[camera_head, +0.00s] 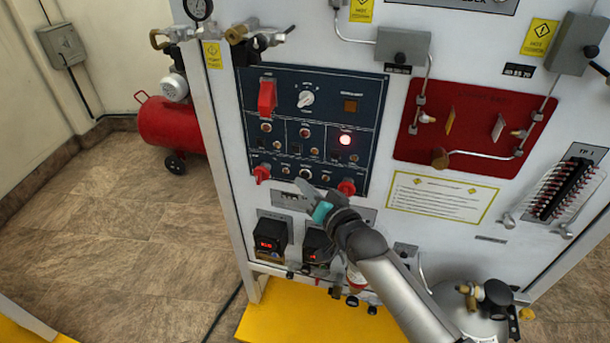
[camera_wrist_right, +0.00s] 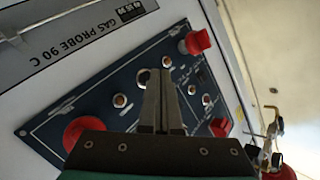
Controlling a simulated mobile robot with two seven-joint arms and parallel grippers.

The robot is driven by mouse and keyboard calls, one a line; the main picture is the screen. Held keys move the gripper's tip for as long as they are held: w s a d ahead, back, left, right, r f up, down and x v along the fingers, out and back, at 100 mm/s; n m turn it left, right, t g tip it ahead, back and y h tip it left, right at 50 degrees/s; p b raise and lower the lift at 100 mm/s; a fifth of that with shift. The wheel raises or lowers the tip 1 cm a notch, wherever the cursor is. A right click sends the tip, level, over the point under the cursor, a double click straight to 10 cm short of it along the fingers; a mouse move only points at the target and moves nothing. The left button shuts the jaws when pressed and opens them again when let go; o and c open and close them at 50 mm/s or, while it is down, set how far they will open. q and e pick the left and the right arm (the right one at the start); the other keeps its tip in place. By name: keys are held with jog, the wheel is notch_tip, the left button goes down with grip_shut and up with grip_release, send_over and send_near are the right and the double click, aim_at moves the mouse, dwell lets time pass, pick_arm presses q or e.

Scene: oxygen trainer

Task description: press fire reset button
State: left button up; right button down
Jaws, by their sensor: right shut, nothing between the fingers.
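My right gripper (camera_head: 305,188) is shut and empty at the panel's lower edge. In the right wrist view the shut fingers (camera_wrist_right: 161,92) point at the panel (camera_wrist_right: 98,98), and a small round button (camera_wrist_right: 167,61) shows just beyond their tips. I cannot tell whether they touch. My left gripper is not in view.
Red knobs stick out at the panel's lower left (camera_head: 262,173) and lower right (camera_head: 346,187); a red switch handle (camera_head: 267,96) is at upper left. Below are black gauges with red digits (camera_head: 270,236). A red compressor tank (camera_head: 168,124) stands left; the floor before it is clear.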

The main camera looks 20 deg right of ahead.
jog(key=shift+w+d, duration=0.2)
jog(key=shift+w, duration=0.05)
jog(key=shift+w+d, duration=0.2)
jog(key=shift+w, duration=0.15)
dwell(0.7)
jog(key=shift+s+r, duration=0.1)
jog(key=shift+s+a+p, duration=0.45)
jog(key=shift+s+p, duration=0.15)
jog(key=s+a+p, duration=0.1)
jog(key=s, duration=0.1)
jog(key=s+a+p, duration=0.1)
jog(key=s+p, duration=0.1)
jog(key=shift+a, duration=0.4)
